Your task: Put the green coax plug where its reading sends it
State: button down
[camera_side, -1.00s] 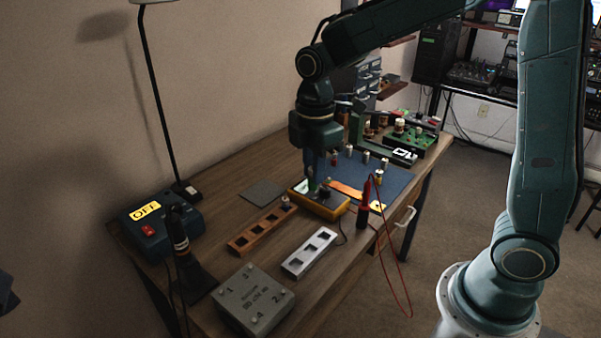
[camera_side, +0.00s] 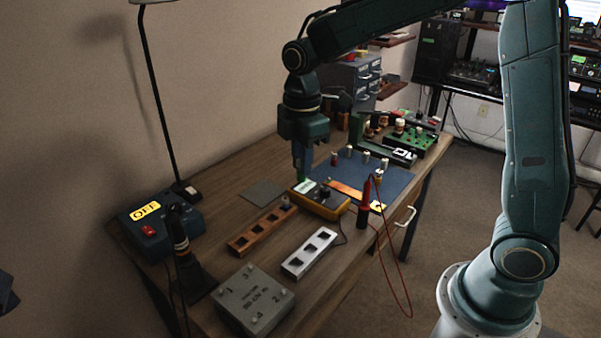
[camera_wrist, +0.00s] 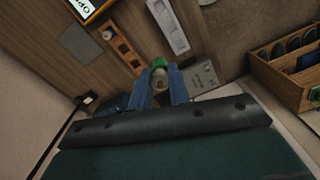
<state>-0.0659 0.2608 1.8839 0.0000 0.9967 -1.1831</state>
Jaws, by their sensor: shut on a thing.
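My gripper (camera_side: 302,172) is shut on the green coax plug (camera_wrist: 159,64), which sits between the blue fingers in the wrist view. The orange-brown rack (camera_side: 262,228) and the white rack (camera_side: 310,251) have square holes. A small knob-like piece (camera_side: 286,203) stands at the orange-brown rack's far end.
A grey box with numbered posts (camera_side: 253,297) stands at the front. A blue box marked OFF (camera_side: 152,222) and a lamp (camera_side: 160,110) are left. A red probe (camera_side: 364,203) stands right of the meter. Several small plugs stand on the blue mat (camera_side: 392,181).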

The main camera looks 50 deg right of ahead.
send_over(273, 222)
jog(key=shift+a, duration=0.1)
dwell(0.3)
jog(key=shift+f, duration=0.1)
notch_tip(273, 222, down, 16)
jog(key=shift+r, duration=0.2)
dwell(0.3)
jog(key=shift+f, duration=0.1)
jog(key=shift+f, duration=2.05)
jog(key=c, duration=1.3)
grip_release()
jog(key=shift+f, duration=0.15)
